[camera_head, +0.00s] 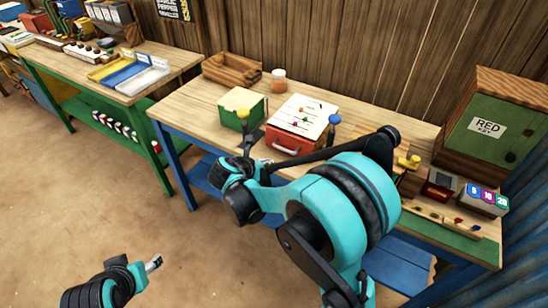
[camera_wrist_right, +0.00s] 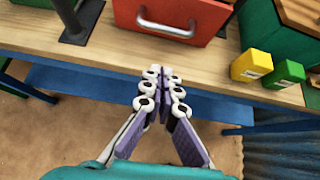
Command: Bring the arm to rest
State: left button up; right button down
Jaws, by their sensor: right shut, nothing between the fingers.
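My right gripper (camera_wrist_right: 163,88) is shut and empty in the right wrist view, its pale fingertips together. It hangs in front of the bench's front edge, below the red drawer (camera_wrist_right: 178,16). In the head view my teal right arm (camera_head: 345,195) reaches across the bench's front, its wrist (camera_head: 238,180) near the bench's left half; its fingertips are hard to make out there. My left gripper (camera_head: 153,263) is low at the bottom left, over the bare floor and apart from everything; its jaw opening is too small to tell.
The wooden bench (camera_head: 192,112) carries a green box (camera_head: 236,113), the red drawer (camera_head: 290,138), a yellow-knobbed lever (camera_head: 243,113), a blue-knobbed lever (camera_head: 334,118) and a green cabinet (camera_head: 497,130). Yellow (camera_wrist_right: 251,66) and green (camera_wrist_right: 284,74) blocks stand near its front edge. Floor (camera_head: 100,205) is clear.

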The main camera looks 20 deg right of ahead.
jog(key=s+a+r+m+y, duration=0.2)
jog(key=s+r+m+y, duration=0.1)
jog(key=s+m, duration=0.8)
jog(key=s+a+r+m+y+p, duration=0.1)
jog(key=s+m+y, duration=0.4)
jog(key=s+m, duration=0.6)
jog(key=a+r+m, duration=0.1)
jog(key=r+m, duration=0.1)
jog(key=m, duration=0.1)
jog(key=shift+s+m, duration=0.4)
jog(key=shift+a, duration=0.1)
